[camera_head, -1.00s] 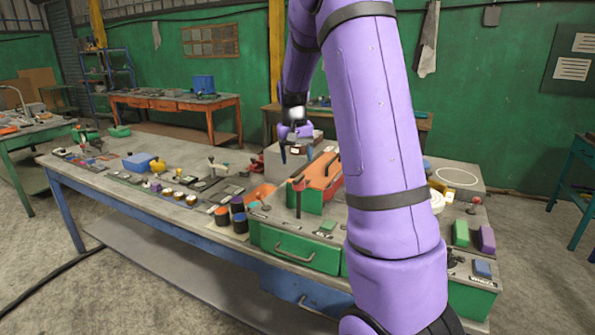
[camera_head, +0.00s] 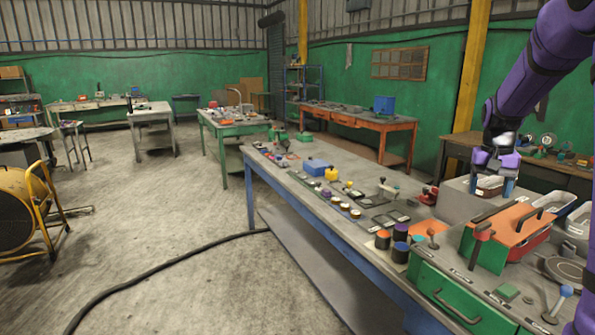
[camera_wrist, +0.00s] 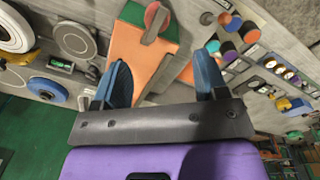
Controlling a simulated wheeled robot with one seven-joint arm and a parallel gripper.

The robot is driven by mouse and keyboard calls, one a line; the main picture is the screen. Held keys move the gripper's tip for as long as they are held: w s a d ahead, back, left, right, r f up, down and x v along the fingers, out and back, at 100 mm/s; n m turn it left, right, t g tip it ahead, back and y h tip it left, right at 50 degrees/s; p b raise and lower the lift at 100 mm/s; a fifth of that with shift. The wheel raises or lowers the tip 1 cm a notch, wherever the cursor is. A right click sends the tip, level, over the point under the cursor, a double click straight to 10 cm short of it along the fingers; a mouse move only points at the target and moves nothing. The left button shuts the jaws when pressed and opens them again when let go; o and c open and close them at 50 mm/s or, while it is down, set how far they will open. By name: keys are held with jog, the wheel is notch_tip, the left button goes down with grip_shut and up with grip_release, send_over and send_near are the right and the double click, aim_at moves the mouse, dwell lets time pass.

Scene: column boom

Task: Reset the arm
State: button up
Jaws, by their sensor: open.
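My purple arm (camera_head: 553,45) reaches in from the upper right of the head view. The orange surface (camera_wrist: 140,62) of the toolbox lies below and beyond the fingers. Whether the fingers touch anything below is hard to tell.
A yellow fan (camera_head: 22,210) stands at the left.

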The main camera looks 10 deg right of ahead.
jog(key=s+a+r+n+t, duration=0.25)
jog(key=s+a+r, duration=0.25)
jog(key=s+a, duration=0.5)
jog(key=s+a+r+n+t, duration=0.25)
jog(key=s+a+r, duration=0.25)
jog(key=s+a, duration=0.45)
jog(key=s+a+f+n, duration=0.1)
jog(key=s+a+n, duration=0.1)
jog(key=s+a, duration=0.4)
jog(key=shift+s+f+t+y, duration=0.3)
jog(key=shift+s, duration=0.25)
